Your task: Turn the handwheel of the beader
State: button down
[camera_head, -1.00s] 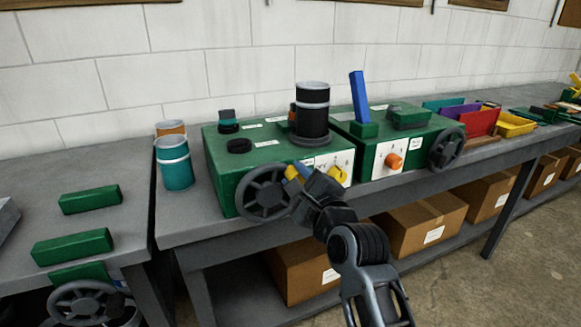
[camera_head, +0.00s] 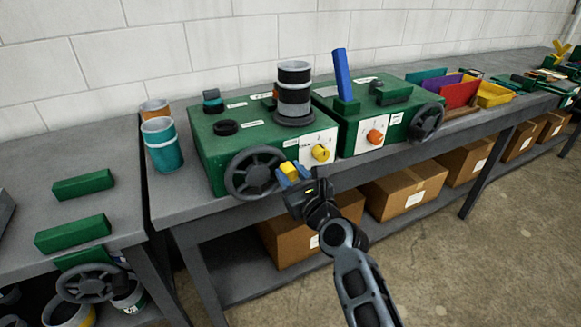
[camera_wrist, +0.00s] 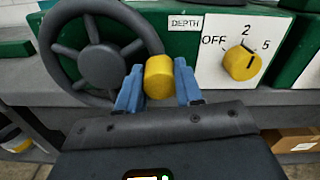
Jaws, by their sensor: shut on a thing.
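The beader is a green box machine (camera_head: 215,150) on the grey workbench. Its dark grey spoked handwheel (camera_head: 238,187) is on the front left and also shows in the wrist view (camera_wrist: 74,22). A yellow handle knob (camera_wrist: 159,77) stands at the right side of the wheel's rim. My gripper (camera_head: 290,173) is shut on this knob, with one blue finger on each side of it in the wrist view. A yellow dial (camera_wrist: 242,63) marked OFF, 2 and 5 is right of the wheel, beside a DEPTH label. The gripper is apart from the dial.
A second green machine (camera_head: 350,135) with an orange dial (camera_head: 375,136) and another handwheel (camera_head: 427,121) stands close on the right. Teal cup (camera_head: 161,146) is left of the beader. Cardboard boxes (camera_head: 405,192) fill the shelf below. Floor in front is free.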

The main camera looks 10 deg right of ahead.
jog(key=shift+d+f, duration=0.1)
jog(key=shift+f, duration=0.2)
jog(key=c, duration=1)
grip_release()
jog(key=shift+r, duration=0.1)
jog(key=shift+s, duration=0.1)
jog(key=shift+s, duration=0.25)
jog(key=shift+p+v, duration=0.85)
jog(key=shift+v, duration=2.7)
